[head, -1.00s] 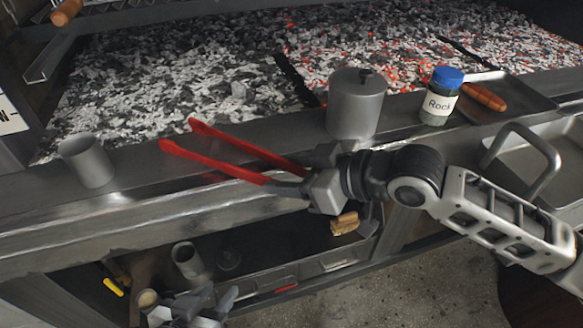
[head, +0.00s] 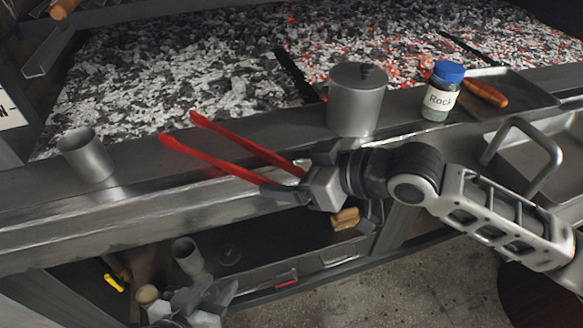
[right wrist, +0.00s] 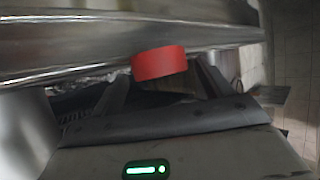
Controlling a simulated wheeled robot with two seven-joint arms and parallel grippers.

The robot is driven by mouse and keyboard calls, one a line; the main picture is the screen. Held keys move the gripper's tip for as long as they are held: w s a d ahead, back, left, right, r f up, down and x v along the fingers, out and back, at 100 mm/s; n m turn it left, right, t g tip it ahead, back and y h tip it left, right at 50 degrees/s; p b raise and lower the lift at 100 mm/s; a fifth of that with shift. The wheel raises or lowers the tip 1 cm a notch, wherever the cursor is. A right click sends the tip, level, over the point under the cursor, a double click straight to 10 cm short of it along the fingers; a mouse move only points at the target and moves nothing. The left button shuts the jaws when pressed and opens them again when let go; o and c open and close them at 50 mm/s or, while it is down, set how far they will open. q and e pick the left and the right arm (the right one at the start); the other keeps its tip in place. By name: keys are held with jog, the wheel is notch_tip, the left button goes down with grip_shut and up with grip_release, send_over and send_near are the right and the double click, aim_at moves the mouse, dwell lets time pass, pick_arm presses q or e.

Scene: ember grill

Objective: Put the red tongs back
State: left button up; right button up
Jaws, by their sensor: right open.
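The red tongs (head: 222,150) show in the head view as two long red arms spread in a V, pointing left over the grill's front ledge. Their joined end is at my right gripper (head: 283,184), which comes in from the right. My right gripper is open, with its dark fingers around that end; I cannot tell whether they touch it. In the right wrist view a red piece of the tongs (right wrist: 160,64) shows just beyond the fingers, against the metal ledge. My left gripper (head: 190,303) is low at the bottom left, partly cut off, its jaw state unclear.
On the ledge stand a metal cup (head: 86,156), a lidded grey pot (head: 355,105) and a blue-capped jar (head: 441,92). A tray (head: 520,98) with a brown-handled tool is at right. Glowing coals (head: 400,50) lie behind. A lower shelf (head: 265,245) holds another cup (head: 187,256).

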pick_arm(q)
jog(key=shift+f, duration=0.1)
pick_arm(e)
jog(key=shift+d, duration=0.1)
jog(key=v, duration=1.6)
jog(key=w+a+f+m+t+p, duration=0.25)
jog(key=a+f+m+t, duration=0.2)
jog(key=f, duration=0.45)
pick_arm(q)
jog(key=shift+a+r+p, duration=0.25)
jog(key=shift+r+p, duration=0.55)
jog(key=shift+p, duration=0.05)
pick_arm(e)
jog(key=s+d+f+m+h, duration=0.2)
jog(key=s+d+f+h, duration=0.1)
jog(key=f, duration=0.3)
jog(key=s+d+f+m+h, duration=0.2)
jog(key=s+f+m+h, duration=0.1)
jog(key=f, duration=0.4)
jog(key=shift+s+d+h, duration=0.4)
jog(key=shift+s+h, duration=0.4)
jog(key=shift+s, duration=0.4)
